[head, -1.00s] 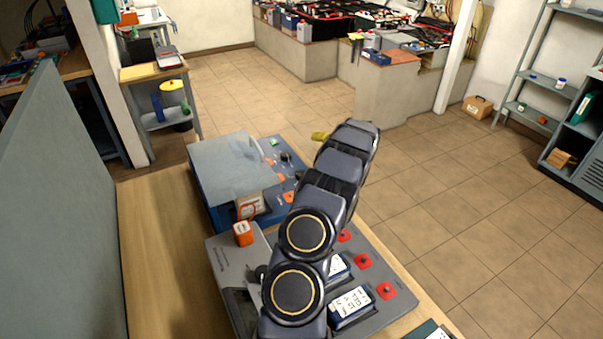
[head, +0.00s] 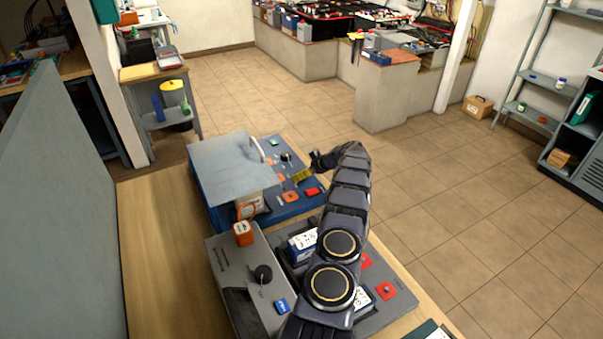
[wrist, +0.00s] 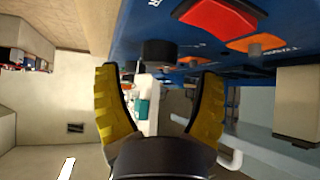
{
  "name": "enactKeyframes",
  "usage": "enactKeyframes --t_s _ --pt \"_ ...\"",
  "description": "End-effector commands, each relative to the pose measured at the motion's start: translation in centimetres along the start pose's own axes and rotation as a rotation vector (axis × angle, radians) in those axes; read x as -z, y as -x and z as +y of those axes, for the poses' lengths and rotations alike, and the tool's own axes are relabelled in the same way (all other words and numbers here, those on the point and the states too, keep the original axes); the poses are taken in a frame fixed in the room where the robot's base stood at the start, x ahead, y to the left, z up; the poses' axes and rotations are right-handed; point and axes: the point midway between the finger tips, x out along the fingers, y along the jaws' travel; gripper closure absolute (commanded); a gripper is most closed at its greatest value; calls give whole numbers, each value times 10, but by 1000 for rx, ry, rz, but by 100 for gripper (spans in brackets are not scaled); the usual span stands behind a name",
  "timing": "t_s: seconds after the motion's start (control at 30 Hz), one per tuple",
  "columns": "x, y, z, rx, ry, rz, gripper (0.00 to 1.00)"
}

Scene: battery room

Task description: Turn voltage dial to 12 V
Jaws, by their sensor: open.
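A blue unit (head: 225,212) with a sloped control panel stands on the bench. A black round dial (head: 286,157) sits on its panel; a black knob (wrist: 160,53) shows in the wrist view, ahead of and between my fingertips. I cannot read any voltage mark or the dial's setting.
A red rocker (head: 312,191) and orange pieces lie close by on the panel. A grey lid (head: 230,165) covers the blue unit's left. Open floor lies right.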

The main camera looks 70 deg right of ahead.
Motion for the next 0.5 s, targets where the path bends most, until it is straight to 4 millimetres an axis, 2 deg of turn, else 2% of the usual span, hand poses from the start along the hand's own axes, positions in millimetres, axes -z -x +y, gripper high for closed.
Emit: enactKeyframes --t_s 0.2,0.5 --pt "0 -17 1 -1 1 2 31" --pt "0 -26 1 -4 -2 0 31"
